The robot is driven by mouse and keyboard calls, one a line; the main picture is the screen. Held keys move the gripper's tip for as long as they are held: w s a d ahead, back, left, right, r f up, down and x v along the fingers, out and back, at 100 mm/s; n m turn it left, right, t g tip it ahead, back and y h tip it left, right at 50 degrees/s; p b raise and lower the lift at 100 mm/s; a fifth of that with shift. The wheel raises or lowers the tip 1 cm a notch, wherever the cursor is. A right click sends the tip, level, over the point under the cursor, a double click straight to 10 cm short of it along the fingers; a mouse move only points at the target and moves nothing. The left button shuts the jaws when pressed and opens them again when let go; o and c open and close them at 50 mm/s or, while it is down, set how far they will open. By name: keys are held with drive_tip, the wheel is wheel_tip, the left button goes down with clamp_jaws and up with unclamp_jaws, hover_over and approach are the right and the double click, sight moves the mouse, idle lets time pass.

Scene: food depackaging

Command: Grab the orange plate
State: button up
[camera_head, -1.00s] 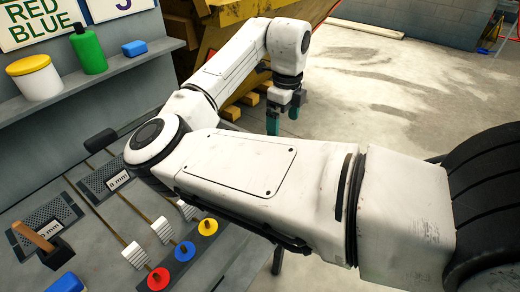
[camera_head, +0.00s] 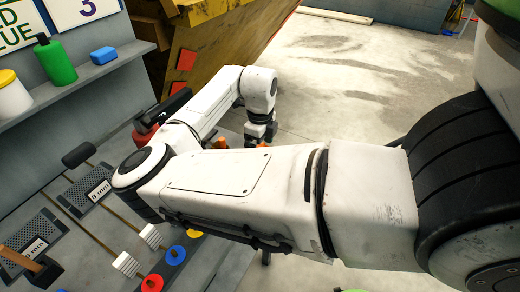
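My gripper (camera_head: 260,132) hangs beyond my forearm, just right of the grey bench. The forearm hides its lower part, so I cannot tell whether its fingers are open or shut. Small orange pieces (camera_head: 249,141) show right at the gripper, above the forearm's edge. I cannot tell whether they belong to the orange plate or to the fingers. No whole orange plate can be made out. Two flat orange-red squares (camera_head: 187,60) are on the side of the yellow container, left of and above the gripper.
The yellow container (camera_head: 215,40) stands behind my arm. The bench has rods, slotted plates and coloured discs (camera_head: 175,255). Concrete floor (camera_head: 370,75) lies clear at right.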

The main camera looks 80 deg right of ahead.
drive_tip(key=shift+f, duration=0.1)
drive_tip(key=shift+c, duration=0.2)
drive_tip(key=c, duration=1.1)
drive_tip(key=shift+c, duration=0.2)
